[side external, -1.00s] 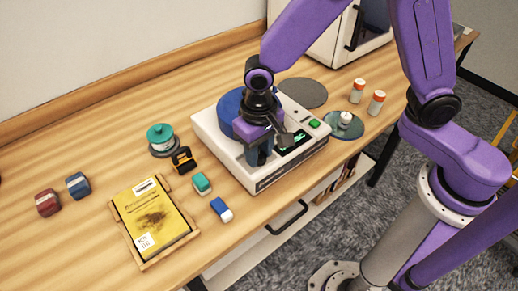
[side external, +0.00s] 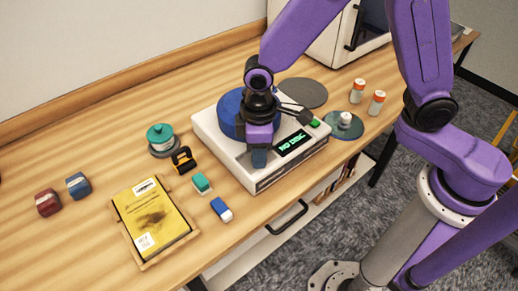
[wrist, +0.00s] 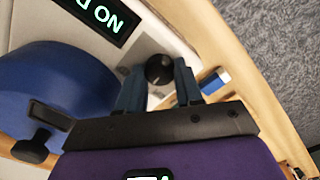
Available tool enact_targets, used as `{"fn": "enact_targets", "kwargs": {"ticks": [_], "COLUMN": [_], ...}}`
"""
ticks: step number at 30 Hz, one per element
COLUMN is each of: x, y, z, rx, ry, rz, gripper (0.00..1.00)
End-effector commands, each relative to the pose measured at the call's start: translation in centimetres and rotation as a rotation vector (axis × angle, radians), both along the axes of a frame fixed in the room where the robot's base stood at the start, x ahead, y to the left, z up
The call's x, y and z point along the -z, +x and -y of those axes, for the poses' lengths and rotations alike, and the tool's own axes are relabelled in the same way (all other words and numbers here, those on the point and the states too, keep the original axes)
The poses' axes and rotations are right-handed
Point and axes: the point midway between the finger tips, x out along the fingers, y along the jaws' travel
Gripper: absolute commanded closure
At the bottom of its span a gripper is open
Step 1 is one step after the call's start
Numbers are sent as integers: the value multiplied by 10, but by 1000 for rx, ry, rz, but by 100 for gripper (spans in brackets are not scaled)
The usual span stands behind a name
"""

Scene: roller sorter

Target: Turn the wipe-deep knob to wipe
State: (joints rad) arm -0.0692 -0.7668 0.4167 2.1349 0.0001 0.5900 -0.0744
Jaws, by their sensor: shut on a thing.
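The white machine (side external: 222,141) stands on the wooden table with a blue round part (side external: 231,112) on top and a lit display (side external: 293,143) reading "NO DISC". In the wrist view, the small dark round knob (wrist: 159,69) sits on the machine's pale top near its edge, between my two blue fingers. My gripper (side external: 259,158) points down at the machine's front and is shut on the knob; it also shows in the wrist view (wrist: 158,82). The fingers hide the knob in the side view. I cannot read the knob's labels or its setting.
Two orange-and-white bottles (side external: 376,103) stand at the right.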

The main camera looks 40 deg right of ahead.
Motion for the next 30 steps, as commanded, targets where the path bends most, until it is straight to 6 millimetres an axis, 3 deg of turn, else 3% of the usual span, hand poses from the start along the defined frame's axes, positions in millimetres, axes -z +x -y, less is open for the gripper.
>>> {"fn": "enact_targets", "kwargs": {"ticks": [15,30], "x": [0,0], "y": [0,0], "z": [0,0], "rx": [-456,-664], "ry": [0,0], "rz": [1,1], "gripper": [95,95]}}
